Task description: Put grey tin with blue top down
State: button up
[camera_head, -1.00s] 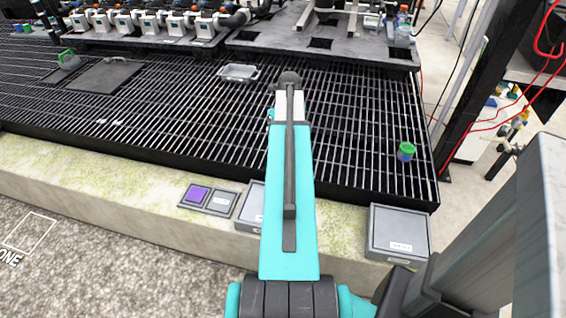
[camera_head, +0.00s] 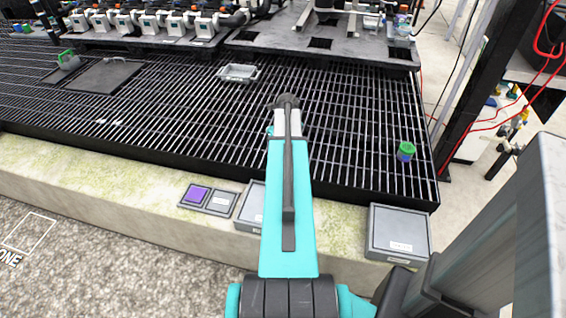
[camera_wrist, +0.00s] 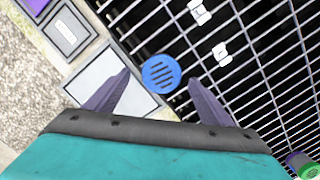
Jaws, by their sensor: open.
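A round blue top (camera_wrist: 161,73) with dark slots shows between the fingertips of my gripper (camera_wrist: 160,76) in the wrist view. The fingers are spread apart, with a gap to the blue top on each side. The grey body of the tin is not visible beneath the top. I cannot tell how far the tin lies below the fingers. In the head view my arm hides the gripper and the tin.
Grey boxes (camera_head: 398,232) and a purple-marked plate (camera_head: 197,194) lie on the concrete ledge (camera_head: 110,175). A clear tray (camera_head: 238,73) sits farther back. Much of the grating is free.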

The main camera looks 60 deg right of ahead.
jog(key=shift+f, duration=0.1)
jog(key=shift+w+d+f, duration=0.15)
jog(key=shift+f, duration=1.1)
jog(key=shift+w+d+f, duration=0.1)
jog(key=shift+d+f, duration=0.05)
jog(key=shift+f, duration=1.1)
jog(key=shift+c, duration=0.4)
jog(key=c, duration=1.2)
jog(key=shift+r, duration=0.1)
jog(key=shift+r, duration=0.75)
notch_tip(320, 180, up, 2)
jog(key=shift+r, duration=0.1)
jog(key=s+a+r, duration=0.1)
jog(key=s+a, duration=0.8)
jog(key=s, duration=0.3)
jog(key=shift+s+a+b, duration=0.25)
jog(key=shift+s+b, duration=0.1)
jog(key=shift+s, duration=0.05)
